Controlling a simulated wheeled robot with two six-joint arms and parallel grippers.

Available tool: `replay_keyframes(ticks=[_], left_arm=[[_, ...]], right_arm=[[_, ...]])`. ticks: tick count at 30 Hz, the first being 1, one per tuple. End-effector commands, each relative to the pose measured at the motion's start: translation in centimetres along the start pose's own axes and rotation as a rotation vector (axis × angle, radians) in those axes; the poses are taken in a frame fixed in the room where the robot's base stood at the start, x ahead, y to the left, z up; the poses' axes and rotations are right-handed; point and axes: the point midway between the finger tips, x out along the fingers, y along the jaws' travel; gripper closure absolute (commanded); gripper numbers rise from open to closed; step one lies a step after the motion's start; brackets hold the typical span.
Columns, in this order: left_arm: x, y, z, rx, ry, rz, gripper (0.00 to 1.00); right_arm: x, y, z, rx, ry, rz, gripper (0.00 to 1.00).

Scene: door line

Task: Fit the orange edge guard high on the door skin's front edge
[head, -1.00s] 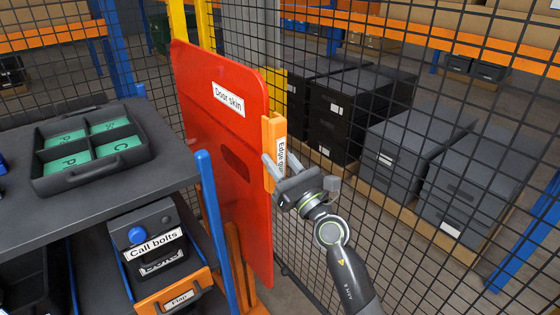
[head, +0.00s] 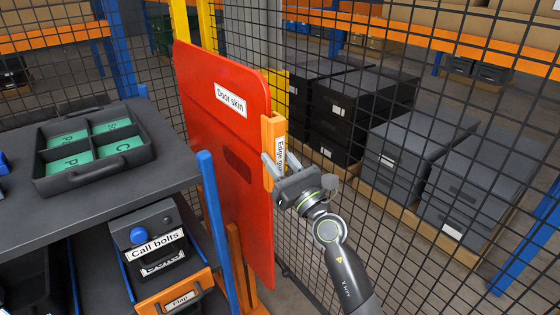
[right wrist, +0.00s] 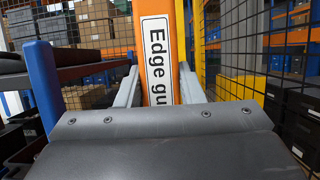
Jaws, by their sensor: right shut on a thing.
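The red door skin (head: 222,165) stands upright in the middle of the head view, with a white label near its top. The orange edge guard (head: 269,136) is upright against the upper part of the door skin's right-hand edge. I cannot tell whether it is seated on the edge or only beside it. My right gripper (head: 274,172) is shut on the guard's lower half. In the right wrist view the guard (right wrist: 158,30) stands between the two grey fingers, its label partly hidden by the gripper body. My left gripper is not in view.
A black mesh fence (head: 420,260) runs behind and right of my arm.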

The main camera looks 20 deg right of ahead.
Motion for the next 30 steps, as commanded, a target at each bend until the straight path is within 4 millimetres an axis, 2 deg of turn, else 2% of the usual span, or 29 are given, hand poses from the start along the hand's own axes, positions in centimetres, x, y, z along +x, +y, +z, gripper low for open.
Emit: replay_keyframes(ticks=[30], left_arm=[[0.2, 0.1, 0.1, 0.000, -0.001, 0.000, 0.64]], right_arm=[[1.4, 0.0, -0.6, 0.000, -0.001, 0.000, 0.93]])
